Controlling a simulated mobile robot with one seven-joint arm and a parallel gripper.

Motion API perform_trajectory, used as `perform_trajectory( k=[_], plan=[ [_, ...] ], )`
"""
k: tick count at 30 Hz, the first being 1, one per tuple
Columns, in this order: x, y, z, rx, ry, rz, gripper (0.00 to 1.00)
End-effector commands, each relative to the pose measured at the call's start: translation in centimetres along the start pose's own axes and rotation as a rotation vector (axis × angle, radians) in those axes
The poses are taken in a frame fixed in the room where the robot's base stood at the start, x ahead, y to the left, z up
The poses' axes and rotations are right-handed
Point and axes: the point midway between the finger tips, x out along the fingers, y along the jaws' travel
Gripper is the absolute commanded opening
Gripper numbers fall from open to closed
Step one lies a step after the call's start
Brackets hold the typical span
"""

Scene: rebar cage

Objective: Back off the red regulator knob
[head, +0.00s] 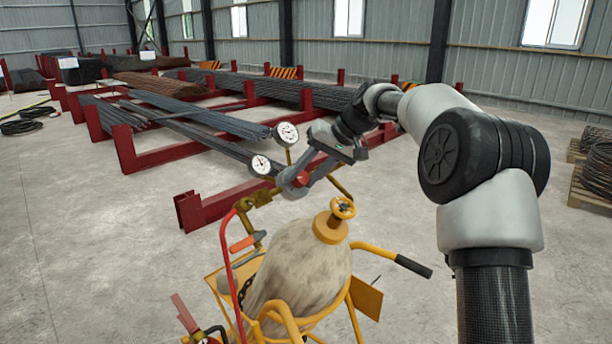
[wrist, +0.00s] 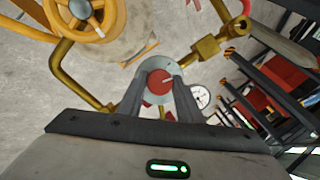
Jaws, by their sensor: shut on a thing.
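The red regulator knob (wrist: 160,84) has a white mark on its face and sits in front of a round grey regulator body (wrist: 152,64) in the wrist view. My gripper (wrist: 162,82) is shut on the knob, with one dark finger on each side of it. In the head view, my gripper (head: 301,179) reaches down to the regulator between two white-faced gauges, an upper gauge (head: 287,132) and a lower gauge (head: 260,165). The knob is mostly hidden by the gripper there. One gauge (wrist: 201,95) also shows beside the right finger in the wrist view.
A beige cylinder (head: 300,262) with a yellow handwheel (head: 343,207) stands in a yellow cart just below my gripper. Brass pipes (wrist: 206,47) run close to the fingers. A red hose (head: 228,262) curves at left. Red racks (head: 215,206) with rebar stand behind.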

Motion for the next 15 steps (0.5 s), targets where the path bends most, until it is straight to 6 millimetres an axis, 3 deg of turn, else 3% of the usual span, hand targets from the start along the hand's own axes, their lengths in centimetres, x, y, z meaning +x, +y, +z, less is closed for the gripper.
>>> perform_trajectory(
  k=[15],
  plan=[
    [0.18, -0.10, 0.15, -0.452, 0.000, 0.146, 0.10]
  ],
)
